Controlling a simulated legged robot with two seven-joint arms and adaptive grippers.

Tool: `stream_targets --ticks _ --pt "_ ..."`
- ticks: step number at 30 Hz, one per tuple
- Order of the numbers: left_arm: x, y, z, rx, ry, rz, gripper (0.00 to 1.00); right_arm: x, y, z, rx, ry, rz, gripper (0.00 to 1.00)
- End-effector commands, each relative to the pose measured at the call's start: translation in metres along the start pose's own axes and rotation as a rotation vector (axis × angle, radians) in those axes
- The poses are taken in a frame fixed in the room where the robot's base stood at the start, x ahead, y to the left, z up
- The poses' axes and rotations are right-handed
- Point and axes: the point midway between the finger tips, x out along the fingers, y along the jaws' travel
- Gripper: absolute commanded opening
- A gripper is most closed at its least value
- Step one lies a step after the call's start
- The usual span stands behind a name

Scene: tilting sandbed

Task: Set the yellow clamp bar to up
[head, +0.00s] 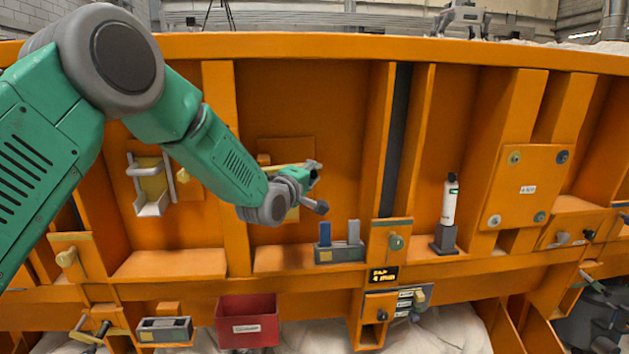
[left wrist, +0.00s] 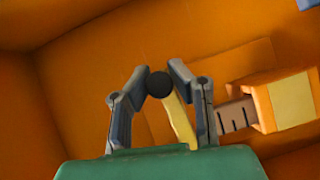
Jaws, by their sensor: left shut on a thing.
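The yellow clamp bar (left wrist: 180,120) shows in the left wrist view as a slim yellow strip with a round black knob (left wrist: 160,85) at its end. My left gripper (left wrist: 160,80) is shut on the knob end, one grey finger on each side. In the head view my left gripper (head: 305,190) is in front of the orange mounting plate (head: 290,147) in the middle bay. There the gripper and wrist hide most of the clamp, so I cannot tell the bar's exact angle. My right gripper is not in view.
An orange block (left wrist: 285,102) with a pale yellow face sits beside the bar. A red bin (head: 247,320) is lower down. A white bottle (head: 449,202) stands to the right.

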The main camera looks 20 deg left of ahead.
Motion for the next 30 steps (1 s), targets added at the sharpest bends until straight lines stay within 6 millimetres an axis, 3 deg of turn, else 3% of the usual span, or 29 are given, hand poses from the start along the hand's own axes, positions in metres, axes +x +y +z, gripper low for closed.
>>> stream_targets --ticks 14,30 --pt "-0.013 0.037 -0.019 -0.335 0.004 0.226 0.0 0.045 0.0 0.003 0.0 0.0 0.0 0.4" --pt "-0.04 0.07 -0.058 -0.756 0.004 0.512 0.0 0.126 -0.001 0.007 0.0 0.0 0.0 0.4"
